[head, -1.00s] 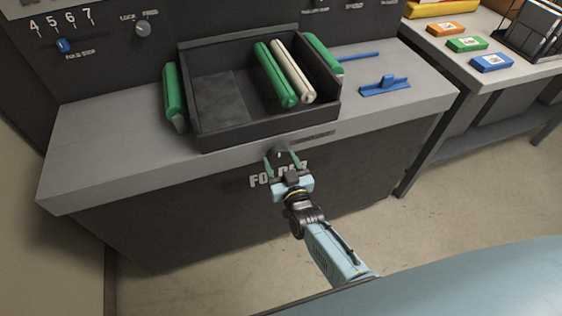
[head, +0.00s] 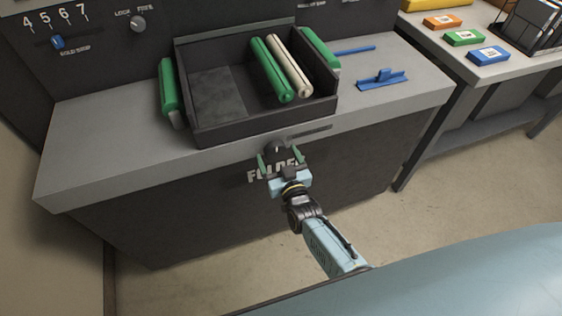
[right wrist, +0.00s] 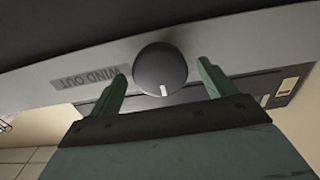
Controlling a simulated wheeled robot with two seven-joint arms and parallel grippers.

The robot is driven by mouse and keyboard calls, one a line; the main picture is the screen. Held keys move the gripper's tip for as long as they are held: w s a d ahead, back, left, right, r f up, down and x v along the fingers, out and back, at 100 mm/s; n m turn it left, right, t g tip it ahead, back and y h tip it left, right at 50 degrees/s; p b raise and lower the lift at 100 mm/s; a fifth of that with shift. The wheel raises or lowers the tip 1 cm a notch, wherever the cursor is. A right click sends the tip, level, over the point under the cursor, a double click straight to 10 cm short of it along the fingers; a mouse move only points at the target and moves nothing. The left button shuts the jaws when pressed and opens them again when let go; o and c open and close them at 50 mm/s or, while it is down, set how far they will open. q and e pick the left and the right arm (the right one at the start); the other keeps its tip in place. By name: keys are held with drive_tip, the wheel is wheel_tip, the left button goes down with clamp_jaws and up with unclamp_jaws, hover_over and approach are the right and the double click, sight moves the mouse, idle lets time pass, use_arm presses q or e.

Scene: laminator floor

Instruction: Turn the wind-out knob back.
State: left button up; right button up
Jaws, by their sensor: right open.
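The wind-out knob (right wrist: 159,70) is a round dark knob with a pale mark, on the front edge of the folder bench. In the right wrist view the mark points toward my gripper, and the "WIND OUT" label (right wrist: 91,85) lies to its left. The knob also shows in the head view (head: 277,148). My right gripper (head: 279,158) is open, with its green fingers on either side of the knob; in the right wrist view its fingertips (right wrist: 162,72) stand apart from the knob's sides. My left gripper is not in view.
A dark tray (head: 245,128) with green and cream rolls (head: 288,66) stands on the bench (head: 105,150) above the knob. A blue part (head: 382,80) lies to its right. A side table (head: 436,50) holds coloured boxes. The floor in front is clear.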

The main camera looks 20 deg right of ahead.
drive_tip(key=s+p, duration=0.1)
drive_tip(key=s, duration=1.2)
drive_tip(key=shift+s+d, duration=0.15)
drive_tip(key=shift+d, duration=0.1)
